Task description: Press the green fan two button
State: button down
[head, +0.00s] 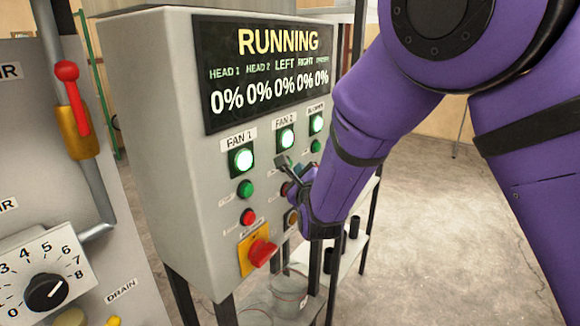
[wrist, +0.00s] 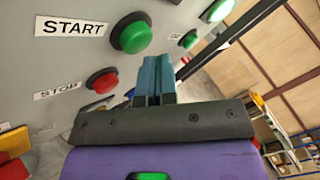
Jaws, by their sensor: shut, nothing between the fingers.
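The control box (head: 165,130) carries columns of buttons labelled FAN 1, FAN 2 and BLOWER. In the head view the lit FAN 2 lamp (head: 286,138) shows, but my gripper (head: 284,163) largely covers the green fan two button below it. In the wrist view a green button (wrist: 132,32) beside a START label appears to be the fan two one. A red STOP button (wrist: 102,80) is below it. My gripper's teal fingers (wrist: 156,68) are shut and empty, just right of and below the green button. I cannot tell whether they touch the panel.
The FAN 1 green button (head: 245,188), red button (head: 248,217) and red-yellow rotary switch (head: 260,253) sit left of my gripper. The blower green button (head: 316,146) is close on the right. The display (head: 265,75) reads RUNNING. Another panel with a dial (head: 45,292) stands left.

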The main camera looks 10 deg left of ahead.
jog(key=shift+s+d, duration=0.1)
jog(key=shift+d, duration=0.1)
jog(key=shift+s+d, duration=0.3)
jog(key=shift+d, duration=0.5)
jog(key=shift+s+d, duration=0.35)
jog(key=shift+d, duration=0.4)
jog(key=shift+s+d, duration=0.3)
jog(key=shift+d, duration=0.5)
